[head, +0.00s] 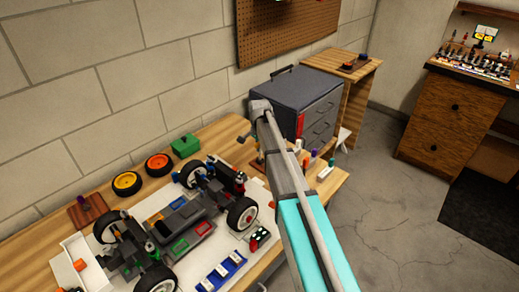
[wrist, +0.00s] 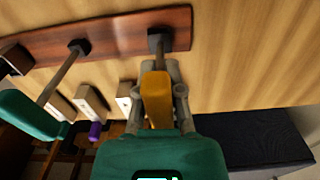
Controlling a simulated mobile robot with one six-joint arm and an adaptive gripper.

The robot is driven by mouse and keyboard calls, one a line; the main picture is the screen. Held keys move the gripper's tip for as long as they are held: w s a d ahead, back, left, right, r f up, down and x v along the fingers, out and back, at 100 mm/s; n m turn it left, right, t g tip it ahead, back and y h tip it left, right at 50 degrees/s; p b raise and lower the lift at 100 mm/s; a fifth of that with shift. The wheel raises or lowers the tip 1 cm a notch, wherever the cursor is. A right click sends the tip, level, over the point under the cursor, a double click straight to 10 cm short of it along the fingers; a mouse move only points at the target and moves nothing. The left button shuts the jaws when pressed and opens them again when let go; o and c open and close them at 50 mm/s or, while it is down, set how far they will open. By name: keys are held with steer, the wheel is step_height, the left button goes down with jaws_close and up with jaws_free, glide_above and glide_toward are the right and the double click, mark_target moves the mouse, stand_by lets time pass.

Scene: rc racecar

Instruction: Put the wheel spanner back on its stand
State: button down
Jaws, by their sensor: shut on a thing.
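My gripper (wrist: 165,72) is shut on an orange-yellow handle (wrist: 157,98), which I take to be the wheel spanner. A dark tip (wrist: 159,36) lies in line beyond the fingers, over the edge of the reddish wooden stand (wrist: 118,29). I cannot tell whether the tip touches the stand or how far it is above it. Another tool with a teal handle (wrist: 28,115) and grey shaft is at the left, its dark end at the stand. In the head view my arm largely hides the gripper and the stand.
The RC car (head: 180,220) sits on a white mat left of my arm. Two loose wheels (head: 128,184) and a green box (head: 186,146) lie near the wall. A grey drawer cabinet (head: 287,95) stands just behind my arm. Several small bottles are close to the right.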

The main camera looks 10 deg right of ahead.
steer(key=shift+f, duration=0.2)
steer(key=c, duration=0.7)
jaws_free()
steer(key=shift+r, duration=0.1)
